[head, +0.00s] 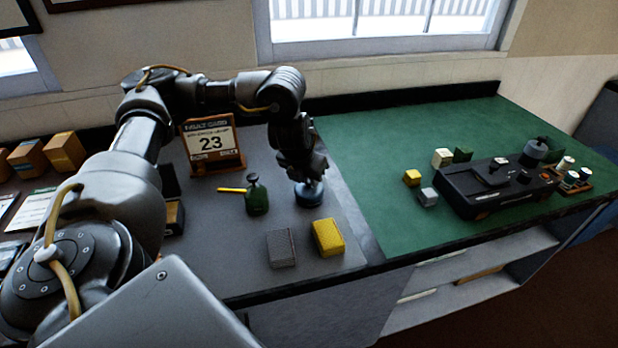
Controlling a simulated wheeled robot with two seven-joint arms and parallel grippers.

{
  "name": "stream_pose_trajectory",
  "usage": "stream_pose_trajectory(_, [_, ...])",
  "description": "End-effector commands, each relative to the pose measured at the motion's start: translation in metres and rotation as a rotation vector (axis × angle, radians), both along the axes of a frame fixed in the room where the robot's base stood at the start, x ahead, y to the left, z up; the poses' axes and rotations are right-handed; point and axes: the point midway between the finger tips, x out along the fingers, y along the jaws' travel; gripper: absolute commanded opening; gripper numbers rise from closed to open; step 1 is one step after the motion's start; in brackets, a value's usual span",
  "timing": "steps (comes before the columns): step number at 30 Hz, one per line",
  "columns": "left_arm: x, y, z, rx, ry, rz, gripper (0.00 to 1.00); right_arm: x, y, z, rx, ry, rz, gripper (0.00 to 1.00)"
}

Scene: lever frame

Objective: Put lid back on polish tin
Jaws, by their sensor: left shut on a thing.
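My left gripper (306,180) points down over the grey mat, with its fingers shut at the top of a small round blue polish tin (309,196). The blue thing is at the fingertips, close to or on the mat. The lid seems to be what the fingers hold, but the fingers cover its top. I cannot tell where lid and tin part, or whether they touch. My right gripper is not in view.
A green can (257,200) with a yellow spout stands left of the tin. A grey block (281,248) and a yellow block (328,238) lie in front. A calendar (212,144) stands behind left. A black device (495,187) sits on the green surface (390,215).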

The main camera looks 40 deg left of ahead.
Motion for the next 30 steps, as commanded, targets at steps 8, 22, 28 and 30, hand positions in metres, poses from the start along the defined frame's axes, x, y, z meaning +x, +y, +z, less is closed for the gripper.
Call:
stream_pose_trajectory(8, [0.0000, 0.0002, 0.0007, 0.000, 0.000, 0.000, 0.00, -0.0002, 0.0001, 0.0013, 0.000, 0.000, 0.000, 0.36])
stream_pose_trajectory(22, [0.0012, 0.0001, 0.0014, 0.000, 0.000, 0.000, 0.00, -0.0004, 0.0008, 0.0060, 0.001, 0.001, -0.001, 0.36])
stream_pose_trajectory(28, [0.0011, 0.0000, 0.0014, 0.000, 0.000, 0.000, 0.00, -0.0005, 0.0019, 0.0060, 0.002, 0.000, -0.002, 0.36])
stream_pose_trajectory(30, [0.0011, 0.0000, 0.0014, 0.000, 0.000, 0.000, 0.00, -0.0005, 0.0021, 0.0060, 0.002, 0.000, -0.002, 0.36])
